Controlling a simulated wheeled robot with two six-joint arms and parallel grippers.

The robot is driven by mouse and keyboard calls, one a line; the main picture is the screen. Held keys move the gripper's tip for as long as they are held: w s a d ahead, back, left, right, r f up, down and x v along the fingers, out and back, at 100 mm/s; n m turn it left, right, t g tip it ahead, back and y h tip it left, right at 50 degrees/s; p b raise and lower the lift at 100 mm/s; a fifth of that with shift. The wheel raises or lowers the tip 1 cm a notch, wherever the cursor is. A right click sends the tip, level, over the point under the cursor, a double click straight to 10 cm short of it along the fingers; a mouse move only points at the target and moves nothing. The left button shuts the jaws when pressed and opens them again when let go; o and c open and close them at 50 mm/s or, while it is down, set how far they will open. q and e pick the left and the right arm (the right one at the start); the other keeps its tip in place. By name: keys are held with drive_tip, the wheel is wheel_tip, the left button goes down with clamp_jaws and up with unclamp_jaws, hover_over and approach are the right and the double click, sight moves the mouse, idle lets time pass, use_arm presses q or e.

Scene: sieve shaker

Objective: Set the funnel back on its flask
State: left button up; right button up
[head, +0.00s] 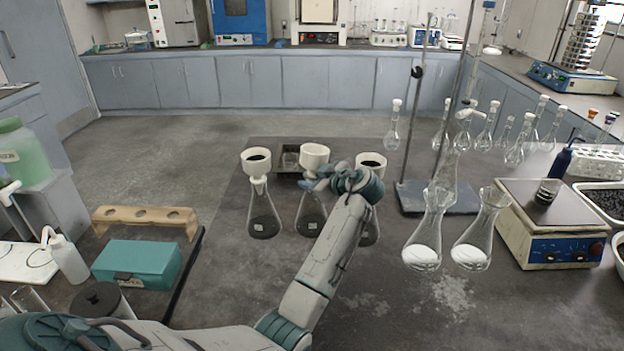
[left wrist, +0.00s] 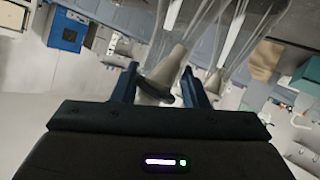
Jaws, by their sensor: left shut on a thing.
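Three flasks with dark contents stand in a row on the dark bench. The middle flask (head: 308,216) is partly behind my left arm. A white funnel (head: 314,158) is above its neck, its rim slightly higher than the funnels on either side. My left gripper (head: 322,182) is shut on this funnel from the right; the funnel (left wrist: 166,70) also shows between the fingers in the left wrist view. The gripper hides the stem, so I cannot tell whether it sits in the flask's neck. My right gripper is not in view.
The left flask (head: 264,215) carries its own funnel (head: 256,163). The right flask (head: 370,236), mostly behind my arm, has a funnel (head: 371,163) above it. A teal box (head: 137,264) is left.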

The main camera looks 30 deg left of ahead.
use_arm(q)
drive_tip(key=shift+d+f+b, duration=0.15)
drive_tip(key=shift+f+b, duration=0.45)
drive_tip(key=shift+f, duration=0.2)
idle(0.8)
idle(0.3)
drive_tip(key=o, duration=1.1)
drive_tip(key=shift+w+f, duration=0.15)
drive_tip(key=shift+o, duration=1.1)
drive_tip(key=shift+w+a+f, duration=0.25)
drive_tip(key=shift+w, duration=0.3)
drive_tip(key=shift+s+r, duration=0.35)
drive_tip(key=shift+r, duration=0.1)
drive_tip(key=shift+w+d, duration=0.1)
drive_tip(key=shift+d, duration=0.1)
drive_tip(key=shift+p+v, duration=0.3)
drive_tip(key=shift+v, duration=0.85)
drive_tip(key=v, duration=0.5)
drive_tip(key=shift+d+r+p, duration=0.1)
drive_tip(key=shift+r+p, duration=0.1)
drive_tip(key=shift+p, duration=0.15)
